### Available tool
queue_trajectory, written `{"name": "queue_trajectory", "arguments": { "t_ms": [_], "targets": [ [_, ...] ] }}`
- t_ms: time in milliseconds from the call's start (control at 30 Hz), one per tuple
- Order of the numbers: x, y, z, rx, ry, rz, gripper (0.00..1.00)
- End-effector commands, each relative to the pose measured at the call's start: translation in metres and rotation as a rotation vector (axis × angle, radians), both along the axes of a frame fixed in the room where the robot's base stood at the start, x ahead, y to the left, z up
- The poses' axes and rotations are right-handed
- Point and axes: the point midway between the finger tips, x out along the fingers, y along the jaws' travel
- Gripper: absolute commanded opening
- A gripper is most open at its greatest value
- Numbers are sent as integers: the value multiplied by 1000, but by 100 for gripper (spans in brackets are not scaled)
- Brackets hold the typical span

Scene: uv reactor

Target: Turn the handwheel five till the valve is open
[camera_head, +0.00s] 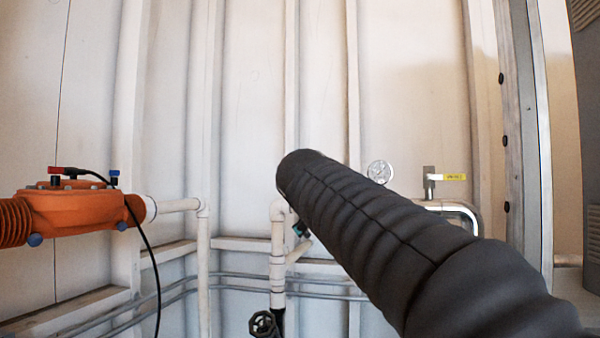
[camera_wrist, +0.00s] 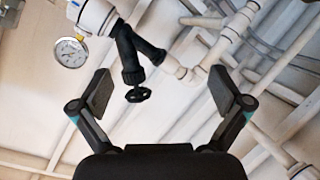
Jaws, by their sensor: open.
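In the wrist view a black handwheel (camera_wrist: 138,94) sits on the stem of a black angled valve body (camera_wrist: 130,48) joined to white pipe. My gripper (camera_wrist: 162,92) is open and empty, with one finger on each side of the picture. The wheel appears between the fingers, left of the middle, and apart from both. In the head view a black handwheel (camera_head: 264,324) shows at the bottom edge, partly cut off. I see no number on either wheel and cannot tell whether they are the same one. My arm hides most of my gripper in the head view.
A round gauge (camera_wrist: 71,52) is beside the valve in the wrist view. In the head view, an orange housing (camera_head: 75,208) with a black cable is at left. A gauge (camera_head: 380,172) and a yellow-tagged lever (camera_head: 454,177) are at right. White pipes (camera_head: 277,240) stand near the wall.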

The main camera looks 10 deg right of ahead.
Motion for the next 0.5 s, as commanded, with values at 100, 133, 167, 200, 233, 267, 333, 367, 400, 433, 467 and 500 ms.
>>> {"name": "queue_trajectory", "arguments": {
  "t_ms": [100, 133, 167, 200, 233, 267, 333, 367, 400, 433, 467, 500],
  "targets": [
    [31, 15, 36, -65, -86, 1, 100],
    [37, 19, 45, -79, -108, 0, 100],
    [42, 22, 53, -94, -129, -2, 100],
    [49, 26, 63, -112, -154, -4, 100],
    [53, 29, 70, -124, -173, -6, 100],
    [56, 32, 77, -134, -190, -7, 100],
    [63, 37, 89, -157, -224, -12, 100],
    [65, 39, 93, -165, -236, -14, 100],
    [68, 41, 98, -173, -248, -16, 100],
    [69, 42, 102, -179, -258, -18, 100],
    [70, 44, 104, -184, -264, -19, 100],
    [71, 45, 106, -187, -272, -20, 100]
  ]
}}
